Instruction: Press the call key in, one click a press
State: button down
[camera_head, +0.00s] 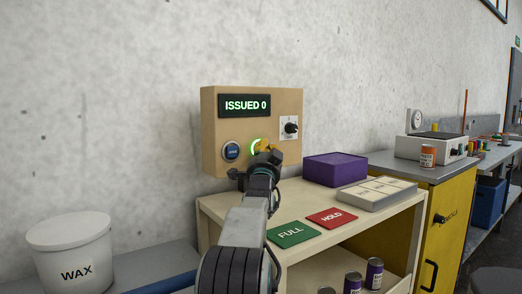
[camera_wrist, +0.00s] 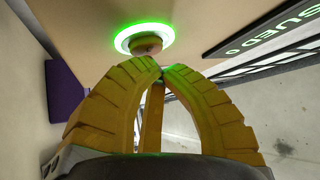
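A tan control box (camera_head: 210,120) on the wall side of the shelf has a lit display (camera_head: 245,105) reading "ISSUED 0". A round key with a glowing green ring (camera_head: 254,146) is on its front, partly hidden by my gripper (camera_head: 266,148).
A dial (camera_head: 290,128) is right of the ring. A WAX tub (camera_head: 75,262) stands at left.

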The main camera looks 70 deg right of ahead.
jog(key=shift+w+d, duration=0.1)
jog(key=shift+w, duration=0.05)
dwell(0.5)
jog(key=shift+w+d, duration=0.2)
jog(key=shift+s+a+b, duration=0.3)
jog(key=shift+b, duration=0.6)
jog(key=shift+a, duration=0.1)
dwell(1.0)
